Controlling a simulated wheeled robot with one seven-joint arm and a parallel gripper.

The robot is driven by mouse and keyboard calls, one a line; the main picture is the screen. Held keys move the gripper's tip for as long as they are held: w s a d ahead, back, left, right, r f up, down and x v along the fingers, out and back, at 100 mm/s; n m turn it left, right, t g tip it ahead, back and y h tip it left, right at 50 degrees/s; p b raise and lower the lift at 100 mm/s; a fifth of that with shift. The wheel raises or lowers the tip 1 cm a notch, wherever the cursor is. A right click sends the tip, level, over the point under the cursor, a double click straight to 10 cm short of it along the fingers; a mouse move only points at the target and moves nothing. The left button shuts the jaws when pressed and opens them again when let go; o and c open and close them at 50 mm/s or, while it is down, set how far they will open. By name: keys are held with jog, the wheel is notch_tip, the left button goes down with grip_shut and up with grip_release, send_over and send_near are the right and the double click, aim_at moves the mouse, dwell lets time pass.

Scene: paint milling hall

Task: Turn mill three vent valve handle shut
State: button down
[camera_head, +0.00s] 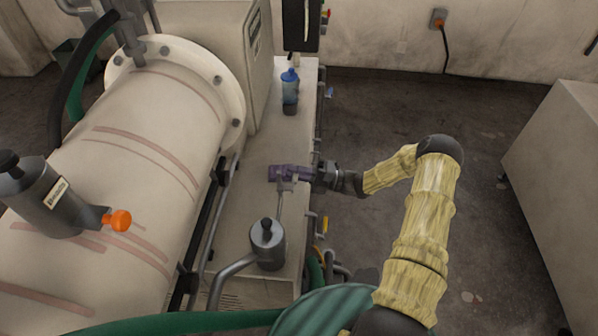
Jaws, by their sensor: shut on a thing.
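My arm, in a yellowish sleeve, reaches left over the narrow machine top beside the mill. My gripper (287,178) is at its end, by a dark purple piece; I cannot tell whether that piece is part of the jaws or a grip on the handle. A thin grey lever, which looks like the vent valve handle (279,205), runs from a grey capped canister-like fitting (267,245) up to the gripper. The gripper appears shut on this lever's far end. The jaws' contact is small and partly hidden. No label shows mill three.
A large pale mill drum (150,165) fills the left, bearing a grey cylinder (50,205) with an orange knob (121,220). A blue bottle (290,86) stands behind the gripper. A green hose (170,324) crosses the front. Floor (400,110) is open right of the machine.

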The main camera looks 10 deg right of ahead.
jog(key=c, duration=1.5)
grip_release()
jog(key=shift+o, duration=0.2)
jog(key=b+v, duration=0.4)
jog(key=v, duration=1.3)
jog(key=shift+d+b, duration=0.3)
jog(key=shift+b, duration=0.1)
jog(key=shift+f, duration=0.15)
